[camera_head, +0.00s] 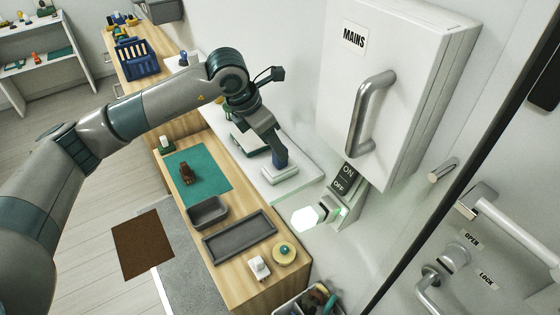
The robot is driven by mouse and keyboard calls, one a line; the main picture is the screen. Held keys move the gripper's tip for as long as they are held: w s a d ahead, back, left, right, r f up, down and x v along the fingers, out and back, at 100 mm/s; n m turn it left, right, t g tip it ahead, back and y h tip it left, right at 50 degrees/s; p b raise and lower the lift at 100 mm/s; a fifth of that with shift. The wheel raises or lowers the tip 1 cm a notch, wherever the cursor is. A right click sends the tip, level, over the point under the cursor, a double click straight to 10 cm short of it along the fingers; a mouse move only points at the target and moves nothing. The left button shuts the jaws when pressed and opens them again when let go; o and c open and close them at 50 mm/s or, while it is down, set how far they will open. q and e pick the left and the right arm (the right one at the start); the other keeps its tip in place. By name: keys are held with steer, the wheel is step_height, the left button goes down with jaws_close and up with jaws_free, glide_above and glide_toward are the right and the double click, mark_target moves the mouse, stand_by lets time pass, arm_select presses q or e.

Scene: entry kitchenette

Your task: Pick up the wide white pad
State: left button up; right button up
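The fingers overlap the handle's top in the picture. The gripper is seen edge-on, so I cannot tell whether the fingers are closed on it. My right gripper is not in view.
A white block with a dark green base (243,146) sits close left of my gripper. The counter holds a teal mat (208,168), a grey tray (240,237) and a small bin (208,212). A lit switch box (342,190) and the MAINS cabinet (385,90) stand close right.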

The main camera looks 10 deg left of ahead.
arm_select(q)
steer(key=shift+f, duration=0.1)
stand_by(0.3)
steer(key=shift+p+x, duration=0.8)
steer(key=shift+p, duration=0.25)
steer(key=p+x, duration=0.1)
steer(key=x, duration=0.2)
steer(key=shift+d, duration=0.15)
steer(key=shift+f, duration=0.25)
steer(key=shift+c, duration=0.5)
steer(key=c, duration=1)
steer(key=shift+r, duration=0.1)
steer(key=shift+c, duration=0.2)
